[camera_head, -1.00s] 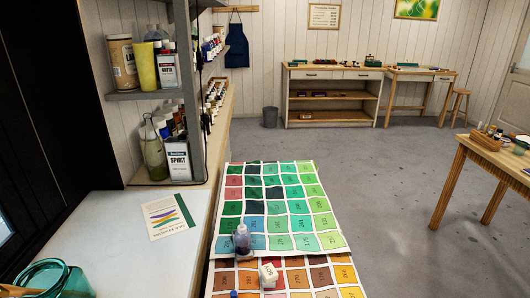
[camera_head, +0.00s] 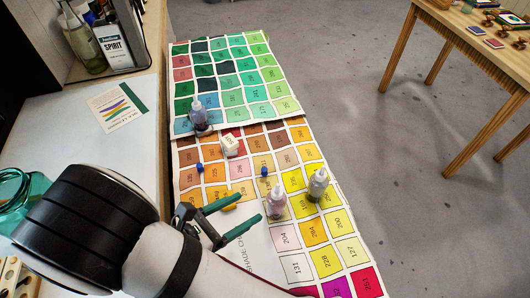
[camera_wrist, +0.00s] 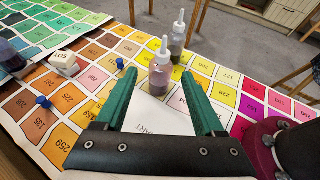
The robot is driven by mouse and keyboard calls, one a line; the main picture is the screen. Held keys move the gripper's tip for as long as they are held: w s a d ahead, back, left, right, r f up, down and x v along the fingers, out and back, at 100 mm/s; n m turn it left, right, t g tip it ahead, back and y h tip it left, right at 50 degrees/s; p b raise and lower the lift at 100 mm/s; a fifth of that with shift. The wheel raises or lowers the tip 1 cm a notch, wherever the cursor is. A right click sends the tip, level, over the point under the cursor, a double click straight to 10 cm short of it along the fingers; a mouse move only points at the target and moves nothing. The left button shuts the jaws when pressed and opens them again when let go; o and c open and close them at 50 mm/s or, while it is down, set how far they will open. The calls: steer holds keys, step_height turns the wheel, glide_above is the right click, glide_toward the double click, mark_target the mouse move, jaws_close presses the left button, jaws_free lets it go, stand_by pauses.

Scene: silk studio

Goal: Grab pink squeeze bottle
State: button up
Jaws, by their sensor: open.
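A small squeeze bottle with a pale pointed nozzle and pinkish-mauve contents (camera_head: 277,204) stands upright on the colour chart. My gripper (camera_head: 247,209) is open and empty, its green fingers pointing at this bottle from the left. In the wrist view the bottle (camera_wrist: 160,76) shows between and just beyond the fingertips, apart from them. A dark bluish-purple bottle (camera_head: 200,117) stands farther off on the green part of the chart.
The chart (camera_head: 262,243) lies across the bench. A teal glass jar (camera_head: 28,192) stands left on the white worktop (camera_head: 62,145). A wooden table (camera_head: 470,50) stands apart at right.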

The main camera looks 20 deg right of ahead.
mark_target(276, 200)
steer(key=x, duration=1.4)
steer(key=shift+s+d+f, duration=0.2)
steer(key=shift+d+f, duration=0.05)
steer(key=shift+f, duration=0.15)
jaws_close()
stand_by(0.4)
